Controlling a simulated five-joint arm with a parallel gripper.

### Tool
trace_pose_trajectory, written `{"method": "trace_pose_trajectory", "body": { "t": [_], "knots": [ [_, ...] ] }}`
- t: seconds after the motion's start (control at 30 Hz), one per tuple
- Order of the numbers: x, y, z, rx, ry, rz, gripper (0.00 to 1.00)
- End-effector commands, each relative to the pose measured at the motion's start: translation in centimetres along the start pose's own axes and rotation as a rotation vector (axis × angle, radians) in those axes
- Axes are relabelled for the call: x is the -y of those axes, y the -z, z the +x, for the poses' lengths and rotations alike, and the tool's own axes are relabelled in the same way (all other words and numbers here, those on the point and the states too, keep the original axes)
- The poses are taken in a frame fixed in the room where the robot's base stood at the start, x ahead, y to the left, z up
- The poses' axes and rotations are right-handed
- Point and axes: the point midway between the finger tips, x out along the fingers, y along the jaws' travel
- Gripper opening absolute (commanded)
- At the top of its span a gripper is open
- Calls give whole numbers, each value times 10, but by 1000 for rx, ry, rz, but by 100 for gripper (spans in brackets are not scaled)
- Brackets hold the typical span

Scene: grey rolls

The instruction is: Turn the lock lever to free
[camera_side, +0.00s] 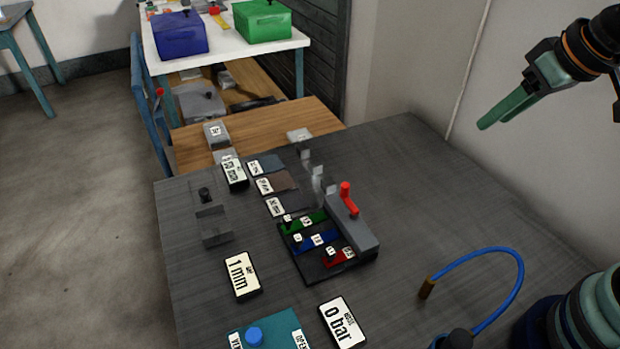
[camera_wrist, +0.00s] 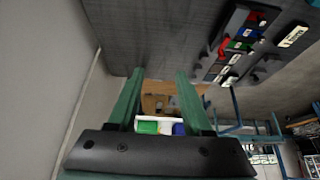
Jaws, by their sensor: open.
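The red lever (camera_side: 347,194) stands up from the grey block (camera_side: 353,226) at the right edge of a dark tray (camera_side: 312,262) holding green, blue and red strips. No lock or free marking is readable on it. The tray also shows in the wrist view (camera_wrist: 213,63) at the upper right; a red part is there, but I cannot tell if it is the lever. My gripper (camera_side: 486,122) is high at the upper right, well apart from the lever. In the wrist view my gripper (camera_wrist: 160,74) has its green fingers spread with nothing between them.
A blue hose (camera_side: 515,262) arches up at the lower right. Labelled blocks, including a "1 mm" block (camera_side: 242,276) and a "0 bar" block (camera_side: 342,322), lie in front. A teal panel (camera_side: 285,330) with a blue knob is at the front. The table's right rear is clear.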

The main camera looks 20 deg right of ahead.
Motion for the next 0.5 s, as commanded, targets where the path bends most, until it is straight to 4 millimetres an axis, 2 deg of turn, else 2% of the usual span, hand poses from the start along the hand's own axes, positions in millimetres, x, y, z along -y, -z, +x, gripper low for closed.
{"method": "trace_pose_trajectory", "body": {
  "t": [0.13,0.27,0.5],
  "knots": [
    [1,1,0,3,2,4,51],
    [9,11,1,36,13,37,51],
    [47,49,15,172,28,192,51]
  ]
}}
